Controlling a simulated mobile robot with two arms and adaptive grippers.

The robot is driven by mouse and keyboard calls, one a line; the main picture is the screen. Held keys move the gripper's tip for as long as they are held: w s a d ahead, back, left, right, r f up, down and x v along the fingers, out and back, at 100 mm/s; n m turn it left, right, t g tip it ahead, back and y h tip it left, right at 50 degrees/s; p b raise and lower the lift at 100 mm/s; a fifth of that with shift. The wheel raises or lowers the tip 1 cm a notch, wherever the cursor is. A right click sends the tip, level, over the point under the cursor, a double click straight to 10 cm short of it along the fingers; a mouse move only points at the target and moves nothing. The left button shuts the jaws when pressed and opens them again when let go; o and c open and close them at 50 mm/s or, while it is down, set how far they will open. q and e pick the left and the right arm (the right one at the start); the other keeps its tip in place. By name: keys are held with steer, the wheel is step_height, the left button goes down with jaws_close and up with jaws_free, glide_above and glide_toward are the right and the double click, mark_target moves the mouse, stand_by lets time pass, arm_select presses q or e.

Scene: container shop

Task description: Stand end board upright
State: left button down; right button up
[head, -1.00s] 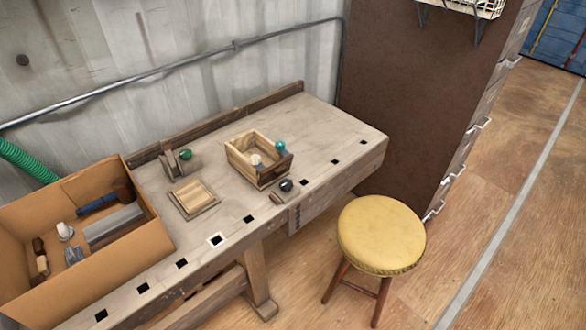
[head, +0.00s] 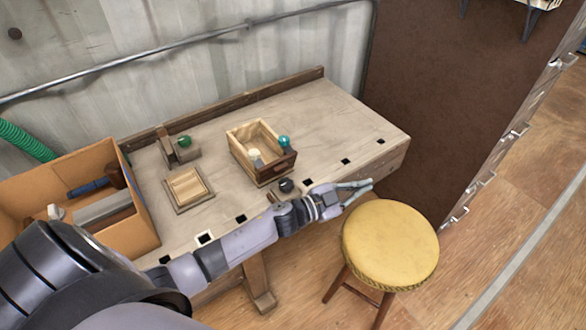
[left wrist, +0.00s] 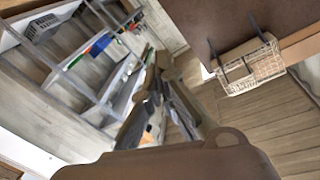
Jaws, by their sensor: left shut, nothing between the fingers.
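My left gripper (head: 365,188) reaches in from the left, past the bench's front edge, above the gap beside the stool. It is shut and empty. Its fingers also show blurred in the left wrist view (left wrist: 165,100). I cannot clearly pick out the end board. A flat wooden piece with a raised pale panel (head: 178,204) lies on the bench. To its right stands an open wooden box (head: 240,162) with a pale knob inside and a teal knob (head: 284,141) at its corner. A block with a green knob (head: 184,142) stands behind. My right gripper is out of view.
A cardboard box (head: 142,236) of tools sits at the bench's left, partly behind my arm. A dark-knobbed piece (head: 287,187) is near the front edge. A yellow stool (head: 390,244) stands in front. The right part of the workbench (head: 335,115) is clear.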

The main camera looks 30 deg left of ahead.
arm_select(q)
steer(key=s+d+r+m+g+h, duration=0.2)
steer(key=d+r+m+g+h, duration=0.4)
steer(key=r+m, duration=0.2)
steer(key=r+m+g+y, duration=0.25)
steer(key=g+y, duration=0.65)
steer(key=y, duration=0.6)
glide_above(278, 170)
steer(key=s+d, duration=0.1)
steer(key=d, duration=0.5)
steer(key=shift+m, duration=0.25)
steer(key=f, duration=1)
steer(key=shift+s+d+p, duration=0.2)
steer(key=shift+s+p, duration=0.15)
steer(key=shift+s, duration=0.05)
steer(key=shift+w+a+r+p, duration=0.2)
steer(key=shift+w+a+p, duration=0.2)
steer(key=shift+a, duration=0.5)
steer(key=shift+w+a+r+p, duration=0.2)
steer(key=shift+w+a, duration=0.25)
steer(key=shift+a, duration=0.45)
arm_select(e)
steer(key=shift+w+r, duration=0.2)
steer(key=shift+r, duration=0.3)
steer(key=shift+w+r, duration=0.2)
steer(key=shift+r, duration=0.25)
